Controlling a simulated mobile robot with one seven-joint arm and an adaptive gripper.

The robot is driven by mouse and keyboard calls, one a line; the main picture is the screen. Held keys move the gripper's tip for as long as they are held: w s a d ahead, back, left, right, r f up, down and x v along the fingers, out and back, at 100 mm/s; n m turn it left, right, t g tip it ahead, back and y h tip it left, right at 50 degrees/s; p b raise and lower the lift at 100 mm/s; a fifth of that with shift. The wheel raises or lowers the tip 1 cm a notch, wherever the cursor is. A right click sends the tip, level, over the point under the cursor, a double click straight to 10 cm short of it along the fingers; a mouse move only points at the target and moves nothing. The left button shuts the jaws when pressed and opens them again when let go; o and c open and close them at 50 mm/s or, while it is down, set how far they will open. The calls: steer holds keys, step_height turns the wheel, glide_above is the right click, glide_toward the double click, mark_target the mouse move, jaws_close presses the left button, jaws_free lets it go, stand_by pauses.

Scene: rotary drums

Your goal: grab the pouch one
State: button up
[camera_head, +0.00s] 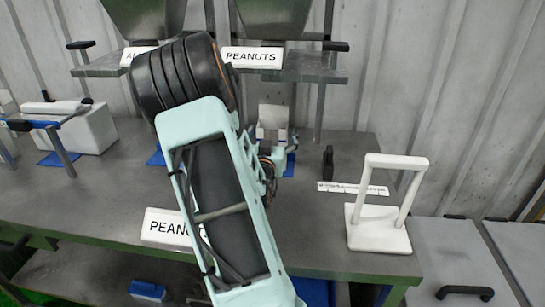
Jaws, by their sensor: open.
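My teal and black arm fills the middle of the view and covers much of the bench. Behind it, part of my gripper (280,158) shows over the back of the bench; it is open, and its fingers are mostly hidden. A small pale, boxy thing (272,120) is just above it; I cannot tell if it is a pouch. No pouch can be made out clearly. A PEANUTS label (252,57) is on the shelf under a metal hopper, and another partly covered label (165,228) is on the bench front.
The grey bench (100,195) is clear at the left of my arm. A white frame stand (380,232) is at its right end. A white ruler-like strip (352,188) and a small black upright thing (328,162) are nearby. Metal hoppers (272,15) hang above.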

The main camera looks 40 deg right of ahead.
steer(key=shift+w, duration=0.1)
steer(key=shift+d, duration=0.1)
steer(key=c, duration=2.2)
steer(key=shift+o, duration=0.2)
steer(key=shift+r, duration=0.2)
